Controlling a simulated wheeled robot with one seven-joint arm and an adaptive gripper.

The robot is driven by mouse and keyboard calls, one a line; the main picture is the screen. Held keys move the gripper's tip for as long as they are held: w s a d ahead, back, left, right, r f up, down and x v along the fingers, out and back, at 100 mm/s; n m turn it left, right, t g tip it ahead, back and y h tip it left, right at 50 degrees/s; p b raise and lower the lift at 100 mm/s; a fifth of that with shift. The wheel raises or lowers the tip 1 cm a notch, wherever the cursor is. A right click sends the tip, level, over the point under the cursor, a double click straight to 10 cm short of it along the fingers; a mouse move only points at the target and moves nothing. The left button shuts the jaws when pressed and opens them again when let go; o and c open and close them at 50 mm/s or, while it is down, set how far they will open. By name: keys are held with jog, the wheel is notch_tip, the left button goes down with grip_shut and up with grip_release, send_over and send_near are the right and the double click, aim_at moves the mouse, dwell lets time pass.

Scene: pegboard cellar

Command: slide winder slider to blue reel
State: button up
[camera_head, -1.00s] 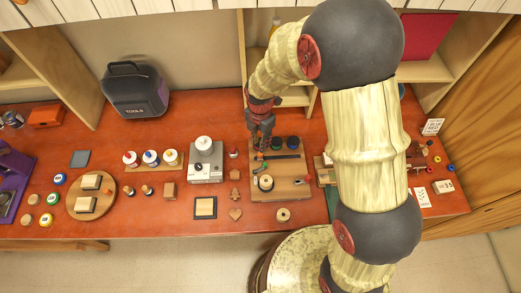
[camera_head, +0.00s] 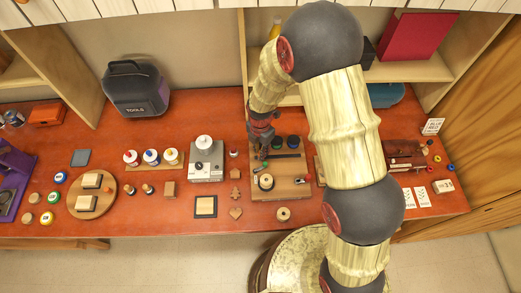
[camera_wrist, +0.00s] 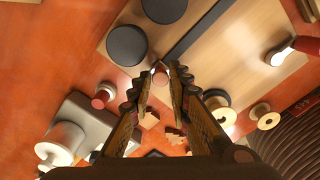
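The winder is a pale wooden board (camera_head: 282,189) on the red table, with a dark straight track (camera_head: 285,156) across it. Dark reel discs (camera_head: 278,143) stand behind the track; two show as dark round tops (camera_wrist: 127,43) in the wrist view. Their colours are hard to tell there, and my gripper may hide another. The slider's small knob (camera_wrist: 160,75) is at the track's left end. My gripper (camera_head: 261,152) points down there. In the wrist view its fingertips (camera_wrist: 159,80) are close together with the knob between them; they look shut on it.
A spool (camera_head: 265,182) stands on the front of the board, and a loose one (camera_head: 283,214) lies before it. A grey machine with a white knob (camera_head: 206,160) stands to the left. A small red-topped peg (camera_head: 234,151) is between them. My arm covers the table right of the board.

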grip_shut()
dwell(0.4)
jog(key=shift+d, duration=0.1)
jog(key=b, duration=0.1)
send_over(296, 155)
dwell(0.4)
jog(key=shift+o, duration=1.1)
grip_release()
jog(key=shift+d, duration=0.1)
